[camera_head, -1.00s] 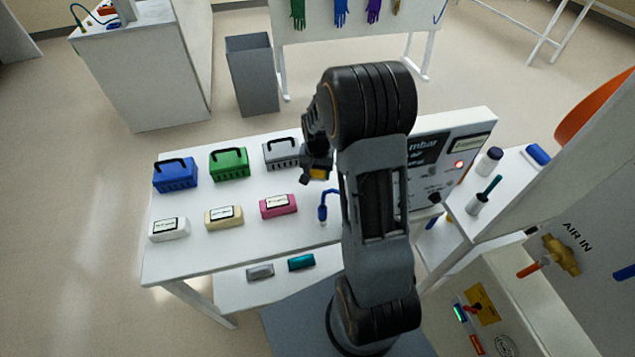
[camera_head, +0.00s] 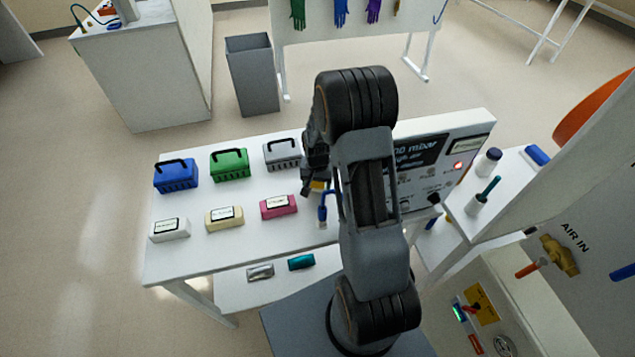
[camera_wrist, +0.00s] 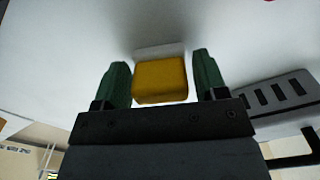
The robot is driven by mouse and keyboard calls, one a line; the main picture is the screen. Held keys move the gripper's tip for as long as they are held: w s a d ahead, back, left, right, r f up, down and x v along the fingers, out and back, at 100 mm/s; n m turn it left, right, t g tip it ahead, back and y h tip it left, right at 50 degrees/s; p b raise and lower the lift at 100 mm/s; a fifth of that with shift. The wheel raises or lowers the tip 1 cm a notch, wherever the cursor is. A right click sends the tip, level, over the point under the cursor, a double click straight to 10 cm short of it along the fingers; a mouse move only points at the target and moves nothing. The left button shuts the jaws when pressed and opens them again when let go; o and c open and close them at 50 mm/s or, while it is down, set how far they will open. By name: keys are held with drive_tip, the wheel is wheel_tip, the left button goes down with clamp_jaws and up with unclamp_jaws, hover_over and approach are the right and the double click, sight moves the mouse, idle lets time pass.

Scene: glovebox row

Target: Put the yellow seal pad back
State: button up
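The yellow seal pad (camera_wrist: 161,80) sits between the two green fingertips of my gripper (camera_wrist: 162,84) in the wrist view. A narrow gap seems to show at its right side, but it travels with the gripper. A pale strip shows just beyond the pad; I cannot tell whether it belongs to it. In the head view a small yellow patch of the pad (camera_head: 318,186) shows under my gripper (camera_head: 316,182), above the white table (camera_head: 200,198), near the blue-tubed fitting (camera_head: 323,212). My arm hides part of the table there.
Blue (camera_head: 176,176), green (camera_head: 230,163) and grey (camera_head: 283,153) baskets stand along the table's back. White (camera_head: 170,230), cream (camera_head: 224,219) and pink (camera_head: 279,206) labelled blocks lie in front.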

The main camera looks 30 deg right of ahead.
drive_tip(key=shift+o, duration=1.1)
drive_tip(key=shift+r, duration=0.15)
wheel_tip(320, 180, up, 11)
drive_tip(key=shift+r+b, duration=0.1)
drive_tip(key=shift+b, duration=0.35)
drive_tip(key=s+a+r+n+t, duration=0.2)
drive_tip(key=s+a+r+n, duration=0.1)
drive_tip(key=s+r, duration=0.3)
drive_tip(key=s+a+r+n+t, duration=0.2)
drive_tip(key=s+a+r, duration=0.4)
drive_tip(key=s, duration=0.4)
drive_tip(key=shift+n, duration=0.9)
drive_tip(key=shift+a, duration=0.1)
